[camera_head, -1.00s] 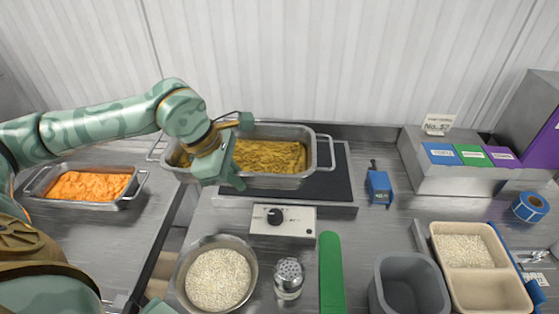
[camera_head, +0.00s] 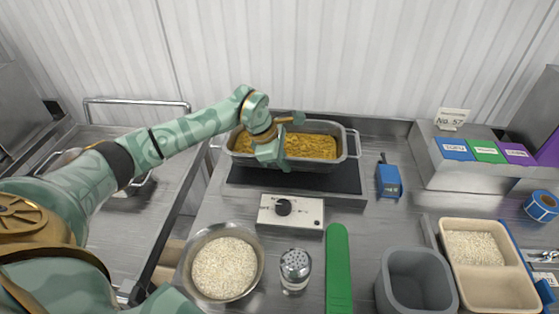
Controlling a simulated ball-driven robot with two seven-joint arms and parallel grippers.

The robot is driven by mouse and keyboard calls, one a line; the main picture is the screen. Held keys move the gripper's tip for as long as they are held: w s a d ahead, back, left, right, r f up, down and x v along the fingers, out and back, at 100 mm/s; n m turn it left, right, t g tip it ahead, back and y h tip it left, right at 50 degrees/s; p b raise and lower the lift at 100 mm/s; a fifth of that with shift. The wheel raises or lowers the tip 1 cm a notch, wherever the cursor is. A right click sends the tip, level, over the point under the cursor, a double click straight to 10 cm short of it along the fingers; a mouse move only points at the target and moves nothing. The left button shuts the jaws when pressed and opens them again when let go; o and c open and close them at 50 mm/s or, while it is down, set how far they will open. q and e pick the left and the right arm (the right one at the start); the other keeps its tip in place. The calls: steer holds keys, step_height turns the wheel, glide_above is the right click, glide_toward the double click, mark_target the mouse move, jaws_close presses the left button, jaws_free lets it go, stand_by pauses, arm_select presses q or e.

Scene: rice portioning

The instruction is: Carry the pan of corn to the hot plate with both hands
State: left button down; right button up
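The metal pan of corn (camera_head: 325,165), filled with yellow corn, sits level over the black hot plate (camera_head: 345,183) and appears to rest on it. Its right handle (camera_head: 356,143) is free; the left handle is partly visible beside my arm. My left gripper (camera_head: 286,137) is over the left part of the pan, its fingers spread apart, with nothing visible between them. It hides some of the corn and the pan's rim; I cannot tell whether it touches the pan. My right gripper is out of view.
A control box (camera_head: 291,213) stands in front of the hot plate, with a rice bowl (camera_head: 191,284), shaker (camera_head: 295,270) and green strip (camera_head: 338,270) nearer. A blue device (camera_head: 389,180) is at right. My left arm partly hides another pan on the left table.

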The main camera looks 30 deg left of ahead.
arm_select(q)
step_height(320, 180, down, 3)
steer(key=shift+w+r, duration=0.1)
steer(key=shift+w, duration=0.05)
steer(key=c, duration=1.7)
jaws_free()
steer(key=shift+f, duration=0.25)
steer(key=shift+r, duration=0.1)
steer(key=shift+r, duration=0.35)
steer(key=p+v, duration=0.1)
steer(key=v, duration=1)
steer(key=shift+s+r, duration=0.15)
steer(key=shift+s, duration=0.05)
